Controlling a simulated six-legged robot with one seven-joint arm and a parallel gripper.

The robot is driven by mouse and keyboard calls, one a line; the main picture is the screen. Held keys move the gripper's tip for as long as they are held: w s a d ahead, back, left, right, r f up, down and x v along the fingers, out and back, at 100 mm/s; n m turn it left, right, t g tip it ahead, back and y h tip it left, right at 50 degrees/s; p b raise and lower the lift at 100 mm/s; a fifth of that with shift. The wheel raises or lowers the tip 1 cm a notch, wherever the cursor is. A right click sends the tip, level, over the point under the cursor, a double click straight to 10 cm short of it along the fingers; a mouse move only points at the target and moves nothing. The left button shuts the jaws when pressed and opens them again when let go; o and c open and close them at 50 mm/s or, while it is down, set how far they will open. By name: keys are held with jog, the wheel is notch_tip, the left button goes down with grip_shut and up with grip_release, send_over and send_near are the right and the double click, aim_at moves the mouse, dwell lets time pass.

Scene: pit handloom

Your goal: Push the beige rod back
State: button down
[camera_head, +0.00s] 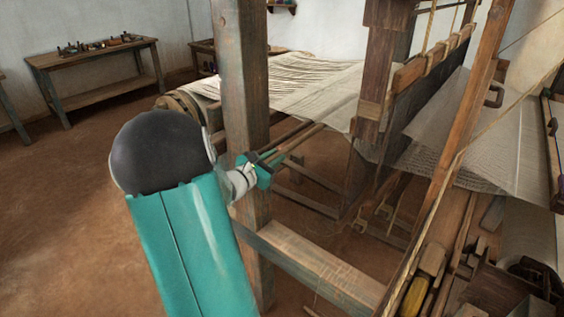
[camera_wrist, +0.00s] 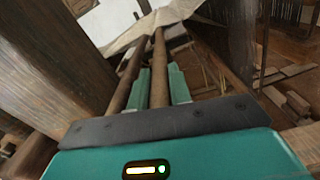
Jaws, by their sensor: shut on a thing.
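My gripper (camera_head: 262,167) is at the loom's left side, just right of a thick upright wooden post. In the wrist view, its two green fingers (camera_wrist: 161,88) are closed around the right of two long, thin, brownish-beige rods (camera_wrist: 158,68). The other rod (camera_wrist: 128,72) runs alongside on the left, outside the fingers. Both rods lead away from me toward pale cloth. In the head view the rods (camera_head: 300,139) slant up and right from the gripper. I cannot tell colours well enough to say which one is the beige rod.
The thick post (camera_head: 245,85) stands close beside my gripper. A horizontal beam (camera_head: 315,265) lies below it. Pale warp cloth (camera_head: 310,80) spreads behind, with heddle frames (camera_head: 420,90) to the right. A table with small tools (camera_head: 95,57) stands back left; the earthen floor there is clear.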

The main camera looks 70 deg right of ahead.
jog(key=shift+w+r, duration=0.1)
jog(key=shift+w, duration=0.15)
jog(key=c, duration=1.3)
grip_release()
jog(key=shift+w+d, duration=0.1)
jog(key=shift+d, duration=0.05)
